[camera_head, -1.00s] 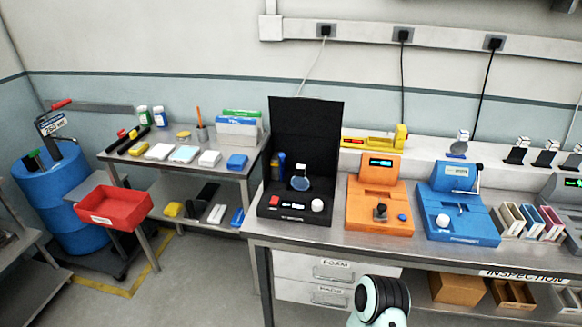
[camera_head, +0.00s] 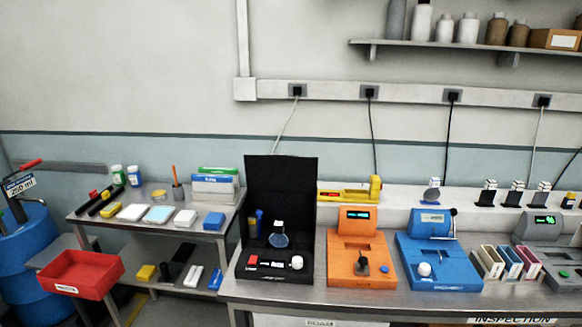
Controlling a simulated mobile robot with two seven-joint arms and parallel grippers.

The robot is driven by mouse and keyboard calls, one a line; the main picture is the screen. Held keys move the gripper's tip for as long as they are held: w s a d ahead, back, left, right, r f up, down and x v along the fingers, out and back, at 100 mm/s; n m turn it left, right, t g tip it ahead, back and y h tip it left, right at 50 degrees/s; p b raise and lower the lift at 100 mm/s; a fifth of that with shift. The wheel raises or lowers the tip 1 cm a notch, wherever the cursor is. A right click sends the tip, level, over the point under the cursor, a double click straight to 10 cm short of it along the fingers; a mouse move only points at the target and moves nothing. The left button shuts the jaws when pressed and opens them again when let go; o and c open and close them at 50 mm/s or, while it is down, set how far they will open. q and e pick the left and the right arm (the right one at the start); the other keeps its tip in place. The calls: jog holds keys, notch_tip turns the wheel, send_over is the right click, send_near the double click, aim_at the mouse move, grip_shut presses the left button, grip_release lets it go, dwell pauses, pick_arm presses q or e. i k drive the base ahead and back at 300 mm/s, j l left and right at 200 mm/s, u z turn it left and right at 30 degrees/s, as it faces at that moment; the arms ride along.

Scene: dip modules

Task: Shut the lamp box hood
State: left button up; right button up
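The lamp box is black and stands at the left end of the inspection bench. Its hood (camera_head: 281,186) is up, a tall upright black panel at the back of the base. The base (camera_head: 274,270) carries a red button, a small white label and a white knob. A round bluish glass piece (camera_head: 279,240) with a white top stands inside it, in front of the hood. Neither of my grippers shows in the head view now.
An orange device (camera_head: 361,262) and a blue device (camera_head: 438,262) stand to the right of the lamp box on the bench (camera_head: 330,297). A red tray (camera_head: 80,272) and a side table (camera_head: 150,212) with small items are at the left. A high shelf (camera_head: 455,44) holds bottles.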

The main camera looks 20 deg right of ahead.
aim_at(282, 172)
jog(key=i+j+z, duration=0.25)
jog(key=z, duration=0.15)
jog(key=i+j+z, duration=0.15)
jog(key=j+z, duration=0.3)
jog(key=i+j+z, duration=0.1)
jog(key=j, duration=0.25)
jog(key=i+j+z, duration=0.1)
jog(key=j, duration=0.2)
jog(key=i+j, duration=0.1)
jog(key=j, duration=0.25)
jog(key=i+j, duration=0.1)
jog(key=j, duration=0.25)
jog(key=i+j+z, duration=0.1)
jog(key=j, duration=0.6)
jog(key=i+z, duration=0.05)
jog(key=i, duration=0.05)
